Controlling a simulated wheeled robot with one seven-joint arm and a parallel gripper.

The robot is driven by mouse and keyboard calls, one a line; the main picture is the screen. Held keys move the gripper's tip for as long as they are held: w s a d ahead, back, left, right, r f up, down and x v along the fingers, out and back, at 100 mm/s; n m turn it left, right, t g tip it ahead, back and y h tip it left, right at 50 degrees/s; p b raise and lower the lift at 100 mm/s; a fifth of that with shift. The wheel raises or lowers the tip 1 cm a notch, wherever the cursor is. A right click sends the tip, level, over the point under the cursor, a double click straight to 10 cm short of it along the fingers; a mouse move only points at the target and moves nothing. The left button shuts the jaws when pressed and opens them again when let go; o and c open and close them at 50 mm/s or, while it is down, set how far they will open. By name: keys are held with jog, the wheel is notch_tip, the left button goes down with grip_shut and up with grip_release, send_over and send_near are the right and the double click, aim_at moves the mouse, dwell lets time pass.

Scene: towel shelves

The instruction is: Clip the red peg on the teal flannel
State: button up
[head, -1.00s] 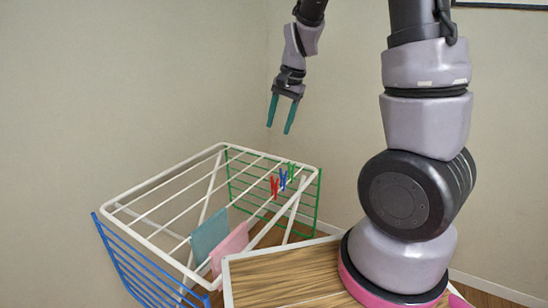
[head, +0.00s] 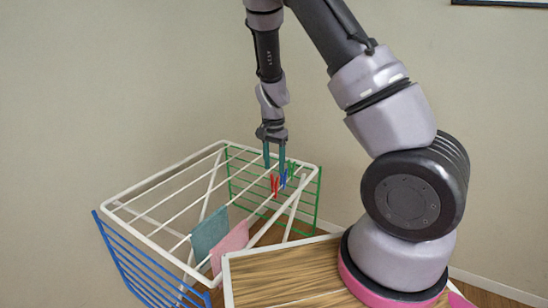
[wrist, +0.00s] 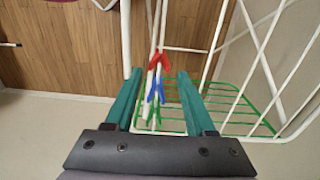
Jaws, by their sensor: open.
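The red peg (head: 274,185) is clipped on a white rail of the drying rack, at the front of a row of pegs. It also shows in the wrist view (wrist: 159,61), beyond my fingertips and between their lines. The teal flannel (head: 209,233) hangs over a rail nearer the front left of the rack. My gripper (head: 274,165) points down with teal fingers, open and empty, just above and behind the red peg. In the wrist view my gripper (wrist: 158,75) has its fingers either side of the peg row.
A blue peg (head: 283,179) and a green peg (head: 291,168) sit beside the red one on the rail. A pink flannel (head: 230,245) hangs right of the teal one. The white rack frame (head: 160,180) surrounds them, with green and blue side wings. A wooden-topped table (head: 285,272) is in front.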

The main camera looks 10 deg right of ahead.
send_over(275, 192)
jog(key=shift+w+f, duration=0.25)
jog(key=shift+f, duration=1.25)
jog(key=shift+w+f, duration=0.2)
jog(key=shift+f, duration=1.25)
grip_shut()
notch_tip(275, 192, up, 7)
